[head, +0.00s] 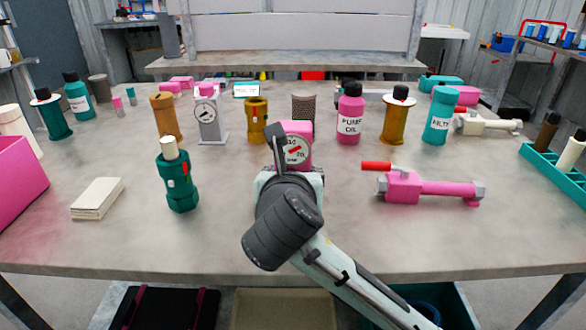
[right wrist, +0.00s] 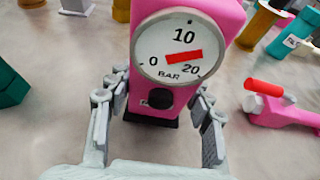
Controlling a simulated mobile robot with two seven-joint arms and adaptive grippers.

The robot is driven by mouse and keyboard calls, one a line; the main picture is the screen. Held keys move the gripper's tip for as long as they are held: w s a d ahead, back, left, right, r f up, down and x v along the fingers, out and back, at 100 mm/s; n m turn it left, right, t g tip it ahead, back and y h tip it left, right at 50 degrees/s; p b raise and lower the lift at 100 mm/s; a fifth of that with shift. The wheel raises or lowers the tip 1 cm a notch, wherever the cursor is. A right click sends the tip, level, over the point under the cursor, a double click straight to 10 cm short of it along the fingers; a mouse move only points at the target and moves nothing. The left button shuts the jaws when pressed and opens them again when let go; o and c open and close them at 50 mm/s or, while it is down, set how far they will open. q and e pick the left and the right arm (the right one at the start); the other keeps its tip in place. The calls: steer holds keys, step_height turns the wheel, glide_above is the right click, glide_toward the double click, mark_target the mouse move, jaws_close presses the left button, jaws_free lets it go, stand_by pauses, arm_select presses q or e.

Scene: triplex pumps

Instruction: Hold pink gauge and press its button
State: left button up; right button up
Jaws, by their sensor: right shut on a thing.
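The pink gauge (head: 298,132) stands on the table in front of my right gripper (head: 291,172). In the right wrist view the gauge (right wrist: 232,14) is large and close, with a round white dial marked 0, 10, 20 and BAR and a red needle. A round black button (right wrist: 160,98) sits below the dial on the pink front. My right gripper's fingers (right wrist: 159,112) stand on either side of the gauge's lower body, shut on it. Nothing visible covers the button. The gauge's back is hidden. My left gripper is not in view.
A pink tool with a red handle (head: 428,188) lies to the right. A dark green bottle-like part (head: 176,182) stands to the left. The table (head: 120,240) is clear at the front left.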

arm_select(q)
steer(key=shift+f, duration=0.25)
arm_select(e)
steer(key=shift+f, duration=1.2)
stand_by(0.6)
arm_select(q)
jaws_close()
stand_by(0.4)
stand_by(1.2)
